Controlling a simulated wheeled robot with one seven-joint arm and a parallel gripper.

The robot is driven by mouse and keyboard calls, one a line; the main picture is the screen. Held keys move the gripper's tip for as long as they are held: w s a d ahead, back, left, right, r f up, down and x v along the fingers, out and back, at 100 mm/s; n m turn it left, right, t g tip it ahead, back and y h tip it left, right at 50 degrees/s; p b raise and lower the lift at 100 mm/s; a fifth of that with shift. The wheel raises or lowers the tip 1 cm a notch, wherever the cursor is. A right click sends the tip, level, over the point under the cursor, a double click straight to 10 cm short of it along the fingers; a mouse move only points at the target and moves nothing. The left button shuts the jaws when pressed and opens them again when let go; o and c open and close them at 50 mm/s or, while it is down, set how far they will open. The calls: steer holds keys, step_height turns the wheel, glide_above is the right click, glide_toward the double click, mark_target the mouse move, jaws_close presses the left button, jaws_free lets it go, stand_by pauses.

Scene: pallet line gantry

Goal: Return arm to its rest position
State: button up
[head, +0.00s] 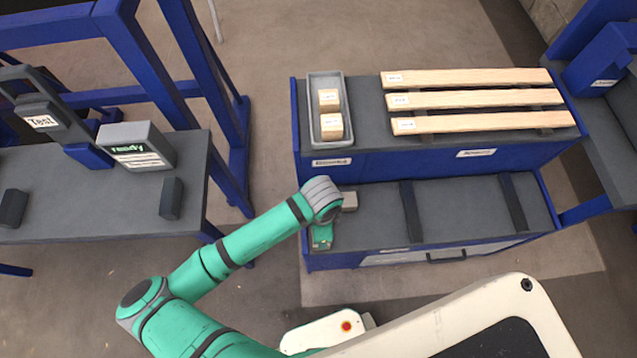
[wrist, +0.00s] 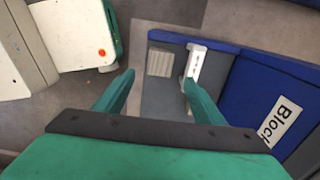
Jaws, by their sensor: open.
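My arm reaches out over the left end of the lower bench shelf. In the head view my gripper (head: 321,244) points down there, beneath the grey wrist joint, and its fingers are barely visible. In the wrist view the two green fingers of my gripper (wrist: 157,82) stand wide apart with nothing held between them. Beyond the fingertips, a small pale ribbed block (wrist: 160,62) sits on the grey shelf near its end. Beside it is a white narrow piece (wrist: 196,64), partly covered by one finger; I cannot tell what it is.
The upper bench level holds a grey tray (head: 313,106) with two wooden blocks (head: 330,98) and several wooden slats (head: 465,100). The lower shelf (head: 455,210) is clear toward the right. A grey table (head: 90,208) with a "ready" box (head: 136,147) stands left, beside blue gantry posts (head: 190,60).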

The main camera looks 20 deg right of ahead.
steer(key=s+a+f+n+t+h, duration=0.1)
steer(key=s+a+n+t+h, duration=0.15)
steer(key=a+n, duration=0.35)
steer(key=s+a+f+n+t+h, duration=0.1)
steer(key=s+a+n+t, duration=0.25)
steer(key=a, duration=0.45)
steer(key=s+d+r+n+t+y, duration=0.1)
steer(key=s+d+r+n+t, duration=0.1)
steer(key=r+n, duration=0.4)
steer(key=s+d+r+n+t+y, duration=0.1)
steer(key=s+r+n+t, duration=0.4)
steer(key=r, duration=0.6)
steer(key=shift+d+r+n+t+y, duration=0.15)
steer(key=shift+d+n+t+y, duration=0.2)
steer(key=shift+t+y, duration=0.65)
